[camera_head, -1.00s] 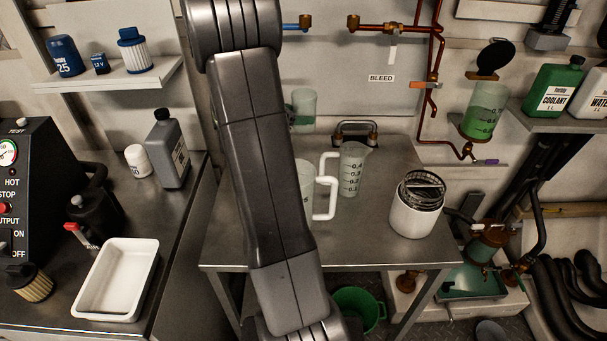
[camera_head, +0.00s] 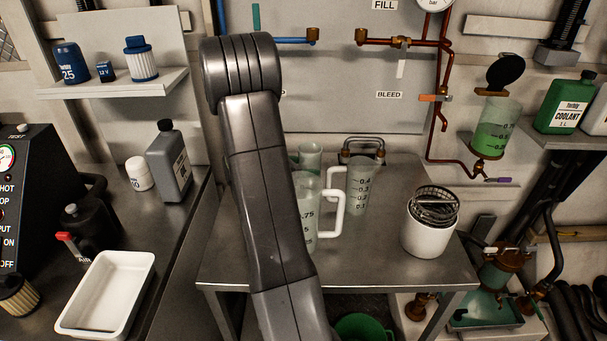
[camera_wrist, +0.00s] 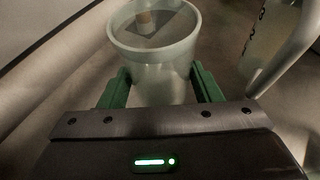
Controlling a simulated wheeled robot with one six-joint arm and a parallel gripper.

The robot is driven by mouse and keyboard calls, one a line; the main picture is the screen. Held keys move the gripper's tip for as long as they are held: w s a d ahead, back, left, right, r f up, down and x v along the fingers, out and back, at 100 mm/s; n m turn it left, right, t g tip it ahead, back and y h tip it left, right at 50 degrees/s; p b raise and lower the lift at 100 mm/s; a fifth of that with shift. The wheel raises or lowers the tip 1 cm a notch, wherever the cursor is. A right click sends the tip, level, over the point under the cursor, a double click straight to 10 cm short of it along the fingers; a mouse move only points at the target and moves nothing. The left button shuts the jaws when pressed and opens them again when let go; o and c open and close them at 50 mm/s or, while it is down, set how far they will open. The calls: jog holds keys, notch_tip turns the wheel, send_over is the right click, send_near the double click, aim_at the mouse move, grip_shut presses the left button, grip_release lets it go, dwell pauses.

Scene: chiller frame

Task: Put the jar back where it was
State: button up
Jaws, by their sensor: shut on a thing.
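The jar (camera_wrist: 160,85) is a translucent, pale green open cup, upright in the wrist view. My gripper (camera_wrist: 162,76) is shut on it, with a green finger on each side. A small tan shape shows in or through its mouth. In the head view the jar (camera_head: 309,153) is at the back of the steel table, partly hidden by my arm and a measuring jug. I cannot tell whether the jar's base touches the table.
Two measuring jugs with white handles, one nearer (camera_head: 310,232) and one farther right (camera_head: 365,190), stand close to the jar. A white pot (camera_head: 430,238) with a wire basket stands at the table's (camera_head: 385,262) right. The table's front right is clear.

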jog(key=shift+f, duration=1.2)
jog(key=shift+f, duration=0.2)
jog(key=o, duration=1.1)
jog(key=shift+r, duration=0.2)
jog(key=shift+a+r, duration=0.1)
jog(key=shift+a, duration=0.1)
jog(key=v, duration=1.1)
jog(key=shift+s+a, duration=0.15)
jog(key=shift+s, duration=0.15)
